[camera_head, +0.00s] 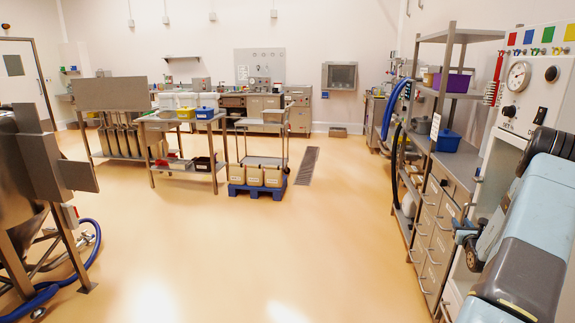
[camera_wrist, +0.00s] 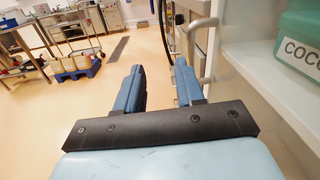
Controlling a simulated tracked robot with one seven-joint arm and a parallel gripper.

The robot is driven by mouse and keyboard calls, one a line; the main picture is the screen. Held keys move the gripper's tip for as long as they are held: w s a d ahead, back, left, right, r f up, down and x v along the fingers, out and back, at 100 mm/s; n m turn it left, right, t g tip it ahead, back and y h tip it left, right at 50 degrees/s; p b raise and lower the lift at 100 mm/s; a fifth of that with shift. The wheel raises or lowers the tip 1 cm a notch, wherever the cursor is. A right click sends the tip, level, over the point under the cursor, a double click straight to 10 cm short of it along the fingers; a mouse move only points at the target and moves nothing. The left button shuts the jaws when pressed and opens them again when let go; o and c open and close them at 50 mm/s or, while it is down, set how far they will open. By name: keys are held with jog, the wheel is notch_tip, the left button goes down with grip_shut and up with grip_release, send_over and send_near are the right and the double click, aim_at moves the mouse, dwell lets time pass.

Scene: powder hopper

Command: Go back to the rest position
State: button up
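My gripper (camera_wrist: 160,88) shows in the wrist view with two blue fingers spread apart and nothing between them. Beyond the fingers are a cabinet front with a metal handle and the tan floor (camera_wrist: 130,75). In the head view my light-blue and grey arm fills the lower right, beside the white panel (camera_head: 528,75) with a gauge. The gripper's fingertips are hard to make out in that view.
A steel shelf unit with drawers (camera_head: 433,225) stands close on the right. A green box labelled "COCO" (camera_wrist: 298,50) sits on a white shelf (camera_wrist: 265,75) near the gripper. A steel hopper on a stand (camera_head: 30,165) is at left. A blue pallet with boxes (camera_head: 257,190) stands mid-room. Open floor (camera_head: 250,245) lies ahead.

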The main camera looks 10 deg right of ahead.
jog(key=w+a+r+n+y, duration=0.3)
jog(key=a+r+n+y, duration=0.3)
jog(key=a+r, duration=0.45)
jog(key=w+a+r+n+y, duration=0.2)
jog(key=a+r+n+y, duration=0.45)
jog(key=a, duration=0.65)
jog(key=s+a+r+n+g+y, duration=0.1)
jog(key=s+a+r+n+g, duration=0.15)
jog(key=a, duration=0.45)
jog(key=s+a+r+n+g+y, duration=0.1)
jog(key=s+a+r+n+g, duration=0.1)
jog(key=a+r+n, duration=0.3)
jog(key=s+a+r+n+g+y, duration=0.2)
jog(key=s+a+g, duration=0.1)
jog(key=a, duration=0.5)
jog(key=s+a+r+n+g+h, duration=0.25)
jog(key=s+a+n, duration=0.3)
jog(key=s, duration=0.35)
jog(key=s+a+r+n+g+h, duration=0.1)
jog(key=s+a+r+n+g, duration=0.2)
jog(key=s+a, duration=0.45)
jog(key=s+d+n+h, duration=0.2)
jog(key=s+n+h, duration=0.1)
jog(key=s, duration=0.6)
jog(key=s+d+n+t+h, duration=0.1)
jog(key=s+n+h, duration=0.3)
jog(key=s, duration=0.5)
jog(key=shift+s+d+r+n, duration=0.35)
jog(key=shift+d+n, duration=0.3)
jog(key=shift+n, duration=0.2)
